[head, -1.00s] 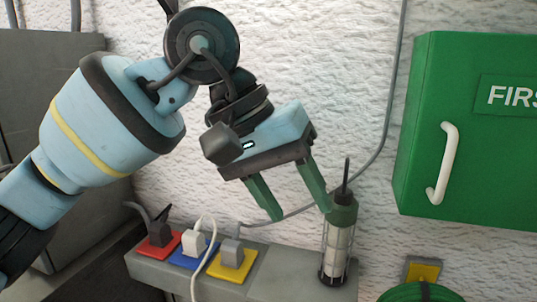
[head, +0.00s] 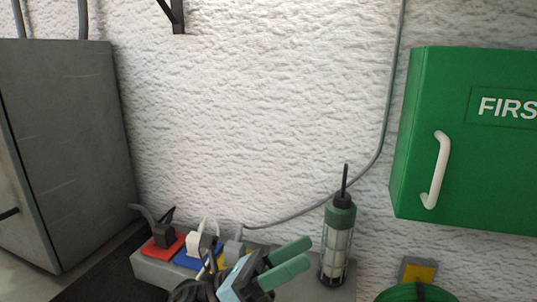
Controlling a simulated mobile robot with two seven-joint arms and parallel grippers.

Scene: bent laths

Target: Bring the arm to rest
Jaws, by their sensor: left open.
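My left gripper (head: 300,257) is low in the head view, near the bottom edge. Its two green fingers point right and up, a little apart, with nothing seen between them. It is in front of the grey ledge (head: 152,270) and hides part of the plugs there. The rest of my left arm is mostly below the picture. My right gripper is not in view.
A green and black caged lamp (head: 338,240) stands upright just right of the fingertips. Plugs sit on red (head: 163,246), blue and yellow plates. A green first aid box (head: 470,150) hangs at right, a grey cabinet (head: 70,140) stands at left.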

